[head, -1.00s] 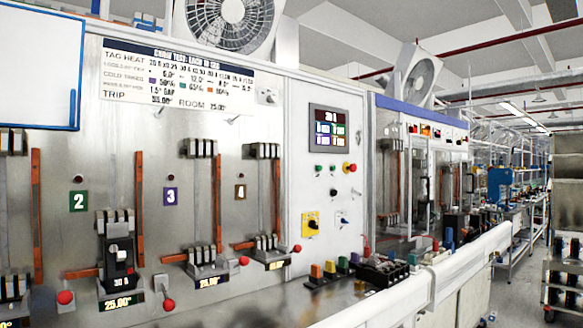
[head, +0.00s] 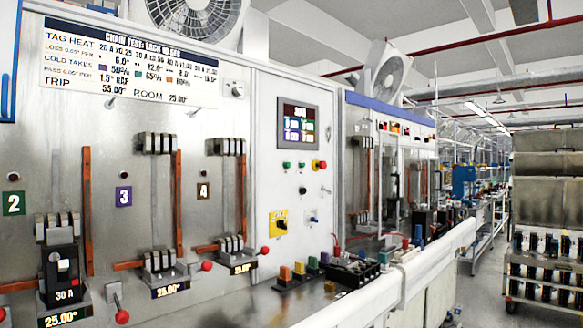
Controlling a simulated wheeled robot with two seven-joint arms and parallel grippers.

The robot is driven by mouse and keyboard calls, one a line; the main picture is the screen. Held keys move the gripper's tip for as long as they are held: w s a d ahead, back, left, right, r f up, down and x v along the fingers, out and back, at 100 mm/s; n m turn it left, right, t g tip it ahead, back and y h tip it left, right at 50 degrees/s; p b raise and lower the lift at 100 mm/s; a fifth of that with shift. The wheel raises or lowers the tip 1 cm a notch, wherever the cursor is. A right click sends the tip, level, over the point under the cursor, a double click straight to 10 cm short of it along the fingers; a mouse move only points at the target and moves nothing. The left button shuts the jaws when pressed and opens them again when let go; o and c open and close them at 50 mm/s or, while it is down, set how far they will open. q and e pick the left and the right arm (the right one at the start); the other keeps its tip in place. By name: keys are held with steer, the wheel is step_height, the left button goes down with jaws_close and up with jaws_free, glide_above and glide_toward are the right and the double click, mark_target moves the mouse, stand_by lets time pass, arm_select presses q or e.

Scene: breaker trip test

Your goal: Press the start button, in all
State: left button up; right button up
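The control panel (head: 292,175) is on the white cabinet face right of the test stations. A black knob or button (head: 302,190) sits lower. I cannot read which one is marked start. A black breaker marked 30 A (head: 62,275) stands in station 2, under clamps. Stations 3 and 4 show clamps with no breaker in them. Neither gripper is in view.
A yellow-plated switch (head: 278,224) is lower on the panel. Red-knobbed levers (head: 122,317) stick out at the stations. Colored blocks and black parts (head: 340,271) lie on the bench. A white rail (head: 405,275) runs along its front. A shelf cart (head: 545,260) stands right, across an open aisle.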

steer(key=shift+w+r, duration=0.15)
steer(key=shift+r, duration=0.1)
